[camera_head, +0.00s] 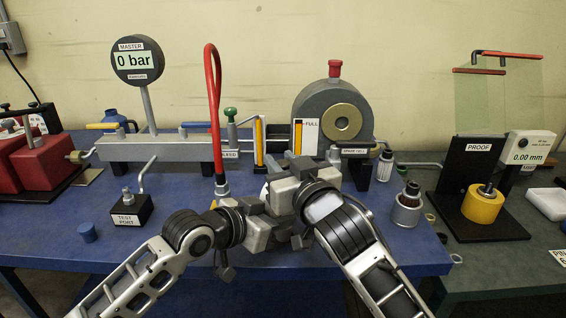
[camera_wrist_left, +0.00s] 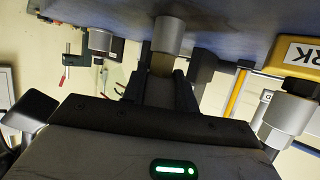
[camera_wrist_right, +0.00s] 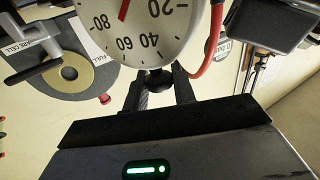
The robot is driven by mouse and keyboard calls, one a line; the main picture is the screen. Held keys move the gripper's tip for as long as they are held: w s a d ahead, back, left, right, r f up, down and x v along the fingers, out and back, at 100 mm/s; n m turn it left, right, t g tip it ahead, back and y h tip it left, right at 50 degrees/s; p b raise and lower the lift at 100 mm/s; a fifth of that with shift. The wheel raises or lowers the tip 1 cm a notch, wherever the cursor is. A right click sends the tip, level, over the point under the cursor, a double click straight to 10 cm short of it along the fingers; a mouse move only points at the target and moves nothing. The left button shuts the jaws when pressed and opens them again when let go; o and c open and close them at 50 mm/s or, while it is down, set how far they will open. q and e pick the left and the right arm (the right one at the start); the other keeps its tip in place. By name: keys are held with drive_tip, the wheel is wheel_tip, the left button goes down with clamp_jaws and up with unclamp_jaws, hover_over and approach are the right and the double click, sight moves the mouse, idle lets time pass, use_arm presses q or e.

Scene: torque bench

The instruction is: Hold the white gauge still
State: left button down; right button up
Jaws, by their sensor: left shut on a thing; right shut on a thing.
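The white gauge (camera_wrist_right: 140,25) has a round white dial with black numbers and a red needle; it fills the top of the right wrist view, its upper edge cut off. My right gripper (camera_wrist_right: 160,95) is shut on the dark fitting (camera_wrist_right: 158,78) just below the dial. My left gripper (camera_wrist_left: 163,85) is shut on a brass-coloured piece (camera_wrist_left: 161,64) under a silver cylinder (camera_wrist_left: 168,35). In the head view my left gripper (camera_head: 266,208) and right gripper (camera_head: 284,182) are close together at the bench's middle, and they hide most of the gauge.
A red hose (camera_head: 214,100) loops up just left of the grippers. Behind stand the master gauge (camera_head: 137,60) reading 0 bar and a grey drum (camera_head: 340,98). The test port (camera_head: 131,208) is left; a silver cup (camera_head: 407,208) and yellow proof cylinder (camera_head: 483,204) are right.

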idle(0.3)
drive_tip(key=o, duration=1)
drive_tip(key=shift+c, duration=0.2)
drive_tip(key=v, duration=1.2)
drive_tip(key=shift+s, duration=0.1)
